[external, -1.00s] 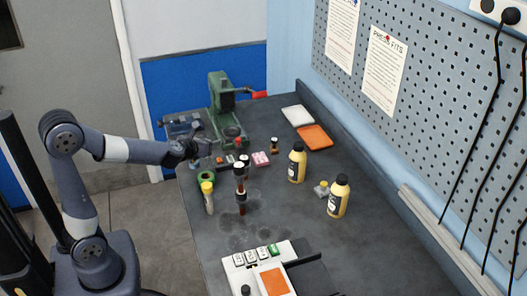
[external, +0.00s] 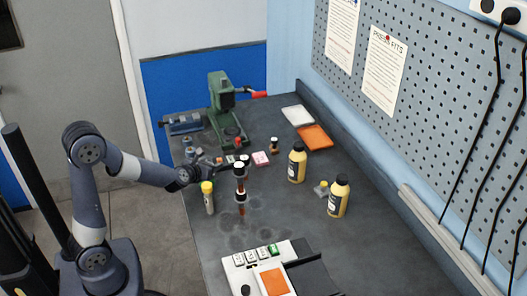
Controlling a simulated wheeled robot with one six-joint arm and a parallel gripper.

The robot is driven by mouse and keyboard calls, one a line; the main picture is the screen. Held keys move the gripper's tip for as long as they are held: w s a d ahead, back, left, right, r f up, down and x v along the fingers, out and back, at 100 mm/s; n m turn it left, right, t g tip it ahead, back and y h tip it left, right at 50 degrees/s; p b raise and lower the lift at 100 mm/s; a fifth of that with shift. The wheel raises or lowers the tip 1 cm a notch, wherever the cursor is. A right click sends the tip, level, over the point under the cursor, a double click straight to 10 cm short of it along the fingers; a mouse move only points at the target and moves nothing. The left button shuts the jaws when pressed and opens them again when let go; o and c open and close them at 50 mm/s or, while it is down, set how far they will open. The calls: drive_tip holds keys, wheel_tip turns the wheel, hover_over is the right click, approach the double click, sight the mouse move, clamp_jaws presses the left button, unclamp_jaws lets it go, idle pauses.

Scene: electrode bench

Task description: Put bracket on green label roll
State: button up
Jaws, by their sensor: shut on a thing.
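My gripper (external: 212,165) is low over the left part of the bench, just above the yellow-capped tube in the picture. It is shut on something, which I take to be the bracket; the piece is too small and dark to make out. The green label roll is not visible now. My gripper and wrist cover the spot where it showed earlier, so I cannot tell whether the held piece touches it.
The yellow-capped tube (external: 208,198) and a dark upright stand (external: 240,190) are close by. A green press (external: 222,105) and blue vise (external: 184,124) stand behind. Two yellow bottles (external: 297,163) are to the right. The bench (external: 285,215) is clear in the middle front.

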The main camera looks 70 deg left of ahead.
drive_tip(key=shift+f, duration=0.15)
drive_tip(key=o, duration=1)
drive_tip(key=shift+c, duration=0.2)
drive_tip(key=shift+r, duration=0.2)
drive_tip(key=p+v, duration=0.2)
drive_tip(key=v, duration=1)
drive_tip(key=shift+o, duration=0.3)
